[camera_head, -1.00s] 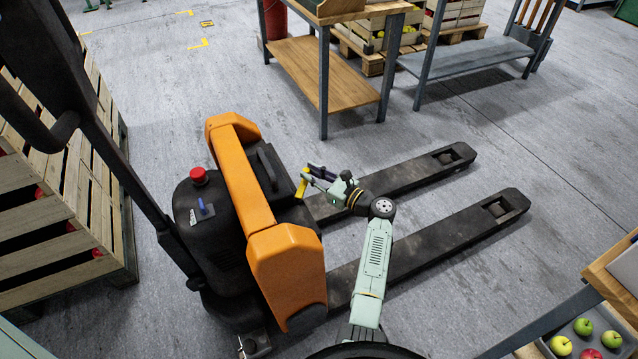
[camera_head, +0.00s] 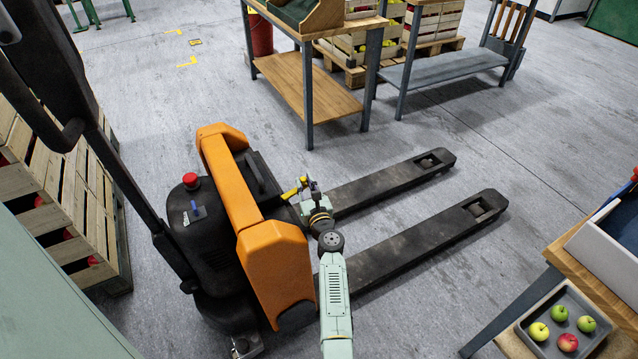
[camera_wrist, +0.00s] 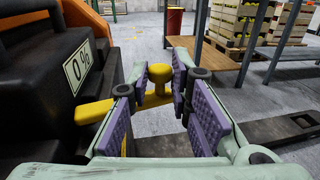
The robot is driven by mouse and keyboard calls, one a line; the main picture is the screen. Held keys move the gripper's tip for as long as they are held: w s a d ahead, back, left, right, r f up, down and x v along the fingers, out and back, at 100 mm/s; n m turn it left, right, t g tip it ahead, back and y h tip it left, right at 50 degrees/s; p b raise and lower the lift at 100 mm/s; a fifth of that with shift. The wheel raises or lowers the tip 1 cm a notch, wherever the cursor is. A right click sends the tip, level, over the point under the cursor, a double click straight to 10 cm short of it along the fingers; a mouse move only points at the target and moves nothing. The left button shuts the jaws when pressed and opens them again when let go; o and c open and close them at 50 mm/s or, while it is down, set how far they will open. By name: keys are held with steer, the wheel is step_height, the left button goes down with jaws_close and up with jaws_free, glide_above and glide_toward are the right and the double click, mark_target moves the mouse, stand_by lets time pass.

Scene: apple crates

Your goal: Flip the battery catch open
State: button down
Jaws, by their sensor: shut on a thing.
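The yellow battery catch (camera_wrist: 156,97) sticks out from the side of the black battery (camera_wrist: 112,68) in the wrist view, with a round yellow knob (camera_wrist: 178,73) at its outer end. My gripper (camera_wrist: 170,84) has its purple pads on either side of the catch near the knob and is shut on it. Part of the catch is hidden behind the left finger. In the head view the yellow catch (camera_head: 291,192) shows small beside the orange and black pallet truck (camera_head: 219,176), with my gripper (camera_head: 304,185) at it.
Two dark forks (camera_head: 425,237) run out to the right of the truck. A wooden crate (camera_head: 90,200) stands at left. A workbench (camera_head: 315,90) stands behind, and a tray of apples (camera_head: 548,344) is at lower right. The grey floor between is clear.

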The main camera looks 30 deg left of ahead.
steer(key=shift+d, duration=0.1)
stand_by(0.3)
steer(key=c, duration=1.5)
jaws_free()
steer(key=shift+s, duration=0.1)
steer(key=shift+r, duration=5.05)
